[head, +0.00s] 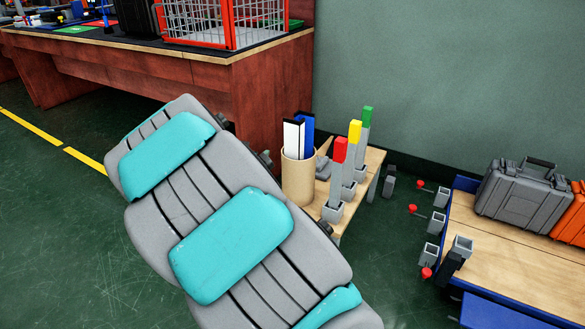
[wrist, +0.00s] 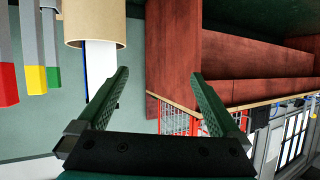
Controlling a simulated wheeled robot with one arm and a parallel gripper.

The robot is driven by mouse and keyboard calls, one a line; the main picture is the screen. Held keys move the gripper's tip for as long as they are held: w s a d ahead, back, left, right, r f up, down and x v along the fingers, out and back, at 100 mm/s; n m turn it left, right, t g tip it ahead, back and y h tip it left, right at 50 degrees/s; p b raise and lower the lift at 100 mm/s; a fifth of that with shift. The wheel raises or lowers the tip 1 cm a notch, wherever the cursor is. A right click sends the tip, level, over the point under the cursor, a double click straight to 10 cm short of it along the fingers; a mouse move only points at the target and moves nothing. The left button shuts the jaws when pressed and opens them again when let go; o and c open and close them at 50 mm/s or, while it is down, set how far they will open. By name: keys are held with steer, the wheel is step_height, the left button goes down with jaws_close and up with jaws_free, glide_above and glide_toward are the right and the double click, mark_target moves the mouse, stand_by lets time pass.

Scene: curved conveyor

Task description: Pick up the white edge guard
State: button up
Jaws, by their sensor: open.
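The white edge guard (head: 292,138) stands upright in a tan cylindrical holder (head: 297,180), beside a blue edge guard (head: 307,128). The wrist view is turned over, so the white edge guard (wrist: 100,62) hangs down from the holder (wrist: 95,22) at the upper left. My gripper (wrist: 159,74) is open, with nothing between its fingers. Its left finger partly covers the white guard in that view; I cannot tell whether they touch. In the head view my arm crosses the foreground and my gripper is hidden.
Red, yellow and green-topped grey posts (head: 339,165) stand right of the holder on a small wooden table (head: 373,162). A reddish wooden bench (head: 270,85) with a red wire cage (head: 232,20) is behind. A grey case (head: 522,190) sits on the right-hand table.

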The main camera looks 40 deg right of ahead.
mark_target(292, 133)
steer(key=d+m+h, duration=0.1)
steer(key=d+h, duration=0.1)
steer(key=d, duration=0.1)
steer(key=s+d+m+g+h, duration=0.1)
steer(key=d+h, duration=0.1)
steer(key=d, duration=0.1)
steer(key=s+d+m+g+h+b, duration=0.1)
steer(key=d+h, duration=0.1)
steer(key=d, duration=0.1)
steer(key=shift+s+d+r+h, duration=0.2)
steer(key=shift+d+r+h, duration=0.1)
steer(key=shift+r+h, duration=0.1)
steer(key=shift+s+d+r+m+g+h, duration=0.15)
steer(key=shift+s+d+m+g+h, duration=0.2)
steer(key=shift+d, duration=0.2)
steer(key=shift+w+x, duration=0.2)
steer(key=shift+x, duration=1.65)
steer(key=shift+w+x, duration=0.15)
steer(key=shift+x, duration=1.7)
steer(key=shift+a+r, duration=0.15)
steer(key=shift+c, duration=0.4)
jaws_close()
